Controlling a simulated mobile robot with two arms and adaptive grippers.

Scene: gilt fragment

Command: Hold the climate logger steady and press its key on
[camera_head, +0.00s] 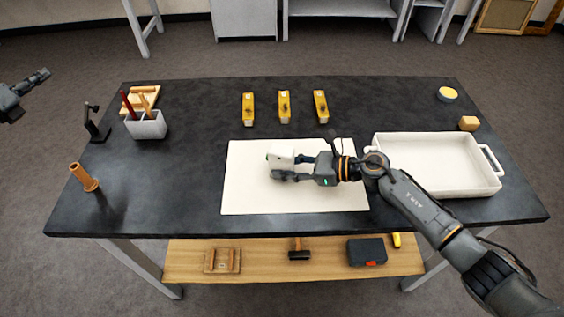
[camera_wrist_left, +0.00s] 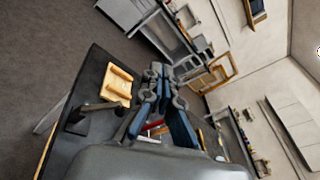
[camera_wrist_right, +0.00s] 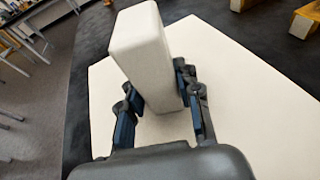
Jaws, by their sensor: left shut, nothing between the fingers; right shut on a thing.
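The climate logger (camera_head: 281,155) is a white box with rounded edges at the middle of the table, over the pale mat (camera_head: 245,195). My right gripper (camera_head: 291,168) is shut on it, with one finger on each side. In the right wrist view the logger (camera_wrist_right: 143,45) stands up between the fingers. A small greenish mark shows near its left end in the head view; I cannot make out the key. I cannot tell whether the logger touches the mat. My left gripper (camera_head: 42,75) is shut and empty, off the table's far left, well away from the logger.
A white tray (camera_head: 487,187) stands at right, near a wooden block (camera_head: 468,123) and a yellow-topped tin (camera_head: 447,94). At left are a tool holder (camera_head: 147,127), a dark stand (camera_head: 97,130) and a wooden peg (camera_head: 84,178).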

